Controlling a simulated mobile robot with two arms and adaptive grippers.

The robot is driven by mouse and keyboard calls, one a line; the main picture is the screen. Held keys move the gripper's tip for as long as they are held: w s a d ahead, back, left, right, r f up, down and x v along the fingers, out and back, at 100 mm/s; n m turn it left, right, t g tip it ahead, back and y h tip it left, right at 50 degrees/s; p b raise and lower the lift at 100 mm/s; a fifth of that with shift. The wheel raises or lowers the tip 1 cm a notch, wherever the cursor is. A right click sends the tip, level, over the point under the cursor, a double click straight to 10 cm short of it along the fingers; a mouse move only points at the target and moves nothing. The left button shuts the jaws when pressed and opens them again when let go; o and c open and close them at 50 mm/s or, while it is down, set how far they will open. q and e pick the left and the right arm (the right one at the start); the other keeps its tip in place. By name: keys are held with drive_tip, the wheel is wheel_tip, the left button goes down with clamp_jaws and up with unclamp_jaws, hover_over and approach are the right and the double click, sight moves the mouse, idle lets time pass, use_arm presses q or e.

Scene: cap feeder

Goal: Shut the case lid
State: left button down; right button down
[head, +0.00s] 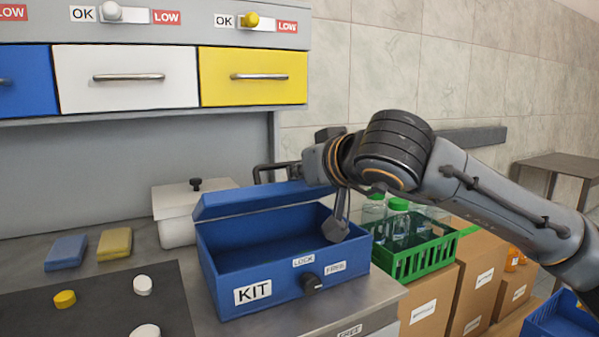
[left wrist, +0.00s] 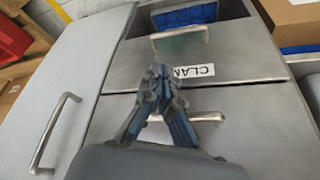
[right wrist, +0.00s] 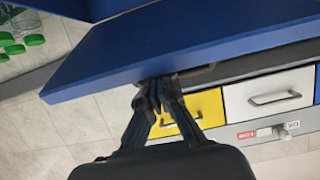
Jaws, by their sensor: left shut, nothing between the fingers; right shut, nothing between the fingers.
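The blue case (head: 226,280) marked KIT stands on the counter with its inside exposed. Its blue lid (head: 260,198) stands open at the back, and it also fills much of the right wrist view (right wrist: 190,45). A dark knob (head: 311,283) is on the case front beneath LOCK and FREE labels; which one it points to is unclear. My right gripper (head: 268,173) is shut and empty behind the lid; its fingertips (right wrist: 158,85) show close to the lid's edge, contact unclear. My left gripper (left wrist: 160,75) is shut and empty in front of a grey drawer unit.
A green crate of bottles (head: 425,255) stands right of the case, by cardboard boxes (head: 480,275). A white lidded container (head: 175,215) stands left, with blue and yellow blocks (head: 115,243) and a dark mat (head: 95,300) with caps. Drawers (head: 125,80) hang above.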

use_arm(q)
drive_tip(key=shift+w+d+r+t+h+b, duration=0.1)
drive_tip(key=shift+w+d+r+t+b, duration=0.1)
drive_tip(key=shift+w+t, duration=0.25)
drive_tip(key=shift+w+d+r+t+h+b, duration=0.1)
drive_tip(key=shift+w+d+r+t+b, duration=0.15)
drive_tip(key=shift+w, duration=0.4)
drive_tip(key=shift+w+d+r+t+h+b, duration=0.1)
drive_tip(key=shift+w+d+t+b, duration=0.05)
drive_tip(key=shift+w+t, duration=0.35)
use_arm(e)
drive_tip(key=shift+s+d+f, duration=0.1)
drive_tip(key=shift+s+f, duration=0.15)
drive_tip(key=shift+f, duration=0.15)
use_arm(q)
drive_tip(key=shift+w+d, duration=0.1)
drive_tip(key=shift+w, duration=0.15)
drive_tip(key=shift+w+d+f+t+b, duration=0.15)
drive_tip(key=shift+w+d+t+b, duration=0.35)
drive_tip(key=shift+w, duration=0.2)
use_arm(e)
drive_tip(key=shift+s+f, duration=0.15)
drive_tip(key=shift+f, duration=0.05)
use_arm(q)
drive_tip(key=shift+w+t+h, duration=0.15)
drive_tip(key=shift+t+h, duration=0.15)
use_arm(e)
drive_tip(key=shift+s, duration=0.15)
